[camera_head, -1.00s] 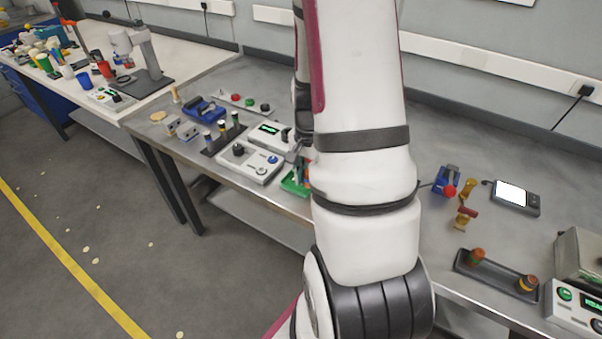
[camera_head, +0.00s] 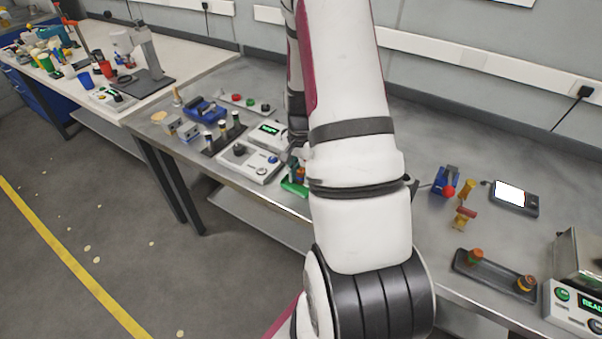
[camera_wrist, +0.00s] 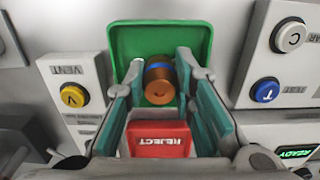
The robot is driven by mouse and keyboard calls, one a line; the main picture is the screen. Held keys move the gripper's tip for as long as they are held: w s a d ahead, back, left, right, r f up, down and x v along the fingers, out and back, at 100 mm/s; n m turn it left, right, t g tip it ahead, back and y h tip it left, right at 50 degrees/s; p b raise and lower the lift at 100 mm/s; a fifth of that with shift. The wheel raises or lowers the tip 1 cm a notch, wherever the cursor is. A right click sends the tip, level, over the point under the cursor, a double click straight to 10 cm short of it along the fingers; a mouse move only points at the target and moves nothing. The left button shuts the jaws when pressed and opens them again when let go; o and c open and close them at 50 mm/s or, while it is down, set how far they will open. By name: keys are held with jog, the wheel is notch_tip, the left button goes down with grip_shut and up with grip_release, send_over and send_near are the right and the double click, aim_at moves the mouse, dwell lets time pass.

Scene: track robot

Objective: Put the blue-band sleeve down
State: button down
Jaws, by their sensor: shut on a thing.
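The blue-band sleeve (camera_wrist: 160,84) is a copper-coloured cylinder with a blue ring near its top end in the wrist view. My gripper (camera_wrist: 160,78) is shut on it, with a teal-padded finger on each side. The sleeve shows against the inside of a green tray (camera_wrist: 124,42); I cannot tell whether it touches the tray floor. A red block marked REJECT (camera_wrist: 158,138) shows at the tray's near side, between the fingers. In the head view the green tray (camera_head: 292,187) is at the bench's front edge, partly hidden by my arm.
A VENT box with a yellow button (camera_wrist: 73,95) stands left of the tray, and a panel with a blue button (camera_wrist: 266,91) stands right. In the head view, a sleeve rack (camera_head: 222,138) lies further left. A dark tray (camera_head: 492,271) holds two pieces at right.

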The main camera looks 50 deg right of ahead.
aim_at(301, 170)
jog(key=c, duration=1.4)
grip_release()
jog(key=shift+f, duration=0.1)
jog(key=shift+o, duration=0.2)
notch_tip(301, 170, up, 12)
jog(key=w+a+r+n+t, duration=0.1)
jog(key=a+r+n, duration=0.3)
jog(key=a+r, duration=0.5)
jog(key=s+a+r+n+t, duration=0.2)
jog(key=s+a+r+n, duration=0.3)
jog(key=a, duration=0.4)
jog(key=s+a+r+n+t, duration=0.1)
jog(key=s+a+r+n, duration=0.5)
jog(key=a, duration=0.4)
jog(key=shift+s+r+n+t, duration=0.2)
jog(key=shift+s+n+t, duration=0.2)
jog(key=shift+s+n, duration=0.4)
